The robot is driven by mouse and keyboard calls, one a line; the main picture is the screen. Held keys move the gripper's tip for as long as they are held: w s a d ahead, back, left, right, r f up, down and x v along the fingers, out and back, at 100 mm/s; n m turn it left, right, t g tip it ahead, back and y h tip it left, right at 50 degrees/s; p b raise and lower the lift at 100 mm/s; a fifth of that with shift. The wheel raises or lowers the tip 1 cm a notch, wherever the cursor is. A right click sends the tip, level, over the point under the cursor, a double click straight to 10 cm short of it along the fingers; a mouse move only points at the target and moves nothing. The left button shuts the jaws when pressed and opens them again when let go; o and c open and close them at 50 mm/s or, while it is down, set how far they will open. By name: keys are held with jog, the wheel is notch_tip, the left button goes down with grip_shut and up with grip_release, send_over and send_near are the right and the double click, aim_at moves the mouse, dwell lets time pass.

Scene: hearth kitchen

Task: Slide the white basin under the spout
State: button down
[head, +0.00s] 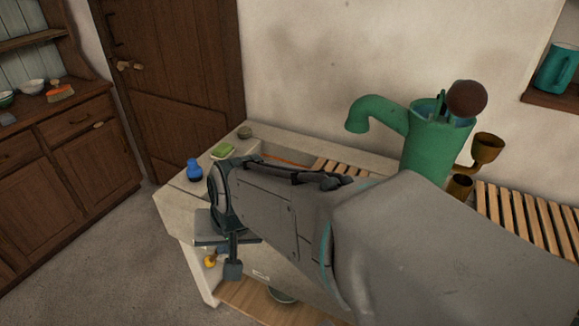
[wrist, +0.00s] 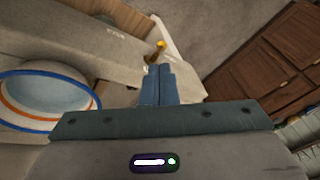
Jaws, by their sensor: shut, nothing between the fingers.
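The white basin (wrist: 48,92) has a blue rim and an orange band and lies at the left edge of the wrist view, partly cut off. In the head view my arm hides most of the sink area, and I cannot make the basin out there. The spout (head: 362,112) belongs to a green hand pump (head: 432,145) and curves down over the counter. My gripper (head: 233,270) points down at the counter's front left corner. In the wrist view its fingers (wrist: 158,72) are together and empty, to the right of the basin and apart from it.
A yellow item (head: 210,260) is near my gripper. Wooden slats (head: 345,168) lie below the spout. The floor (head: 100,235) at left is clear.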

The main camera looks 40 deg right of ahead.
jog(key=w+d+f+m+t+h, duration=0.2)
jog(key=w+d+m+t, duration=0.55)
jog(key=m, duration=1.35)
jog(key=s+d+f+m+g+h+b, duration=0.1)
jog(key=d+f+m+g+h, duration=0.25)
jog(key=d+m, duration=0.75)
jog(key=s+d+f+m+g+h, duration=0.2)
jog(key=d+m+g+h, duration=0.2)
jog(key=d+m, duration=0.6)
jog(key=w+d+f+b, duration=0.1)
jog(key=f, duration=0.1)
jog(key=w+d+f+m+b, duration=0.1)
jog(key=f, duration=0.1)
jog(key=w+d+f+m+b, duration=0.1)
jog(key=f, duration=0.1)
jog(key=shift+w+d+f+b, duration=0.15)
jog(key=shift+d+f+b, duration=0.1)
jog(key=shift+f+b, duration=0.05)
jog(key=d, duration=0.1)
jog(key=w+d, duration=0.1)
jog(key=d+p, duration=0.1)
jog(key=shift+w, duration=0.3)
jog(key=shift+w+d+f, duration=0.1)
jog(key=shift+w+d, duration=0.2)
jog(key=shift+d, duration=0.25)
